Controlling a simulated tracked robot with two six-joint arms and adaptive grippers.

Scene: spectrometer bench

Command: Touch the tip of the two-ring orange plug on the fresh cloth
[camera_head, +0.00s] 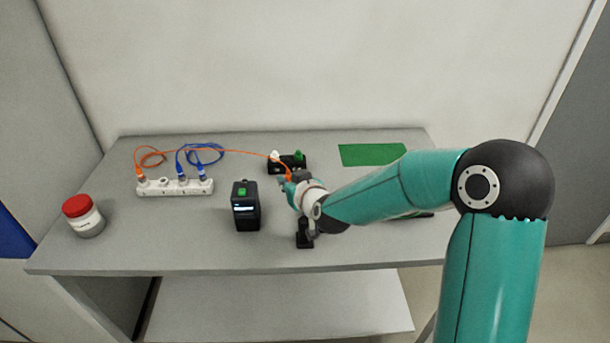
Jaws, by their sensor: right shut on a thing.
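My right gripper (290,181) is above the middle of the table, shut on an orange plug (289,174) at the end of an orange cable (225,151). The plug's rings and tip are too small to make out. The cable's other end has an orange plug (140,172) at the left end of a white strip (175,188). A flat green sheet (370,154), possibly the cloth, lies at the back right, apart from the gripper. Part of another dark green flat thing (418,215) shows below my forearm; the rest is hidden. My left gripper is not in view.
A black device with a green top (246,206) stands left of the gripper. A black block with white and green parts (287,162) is behind it, a small black stand (304,238) in front. Blue cables (205,150) and a red-lidded jar (83,215) are at left.

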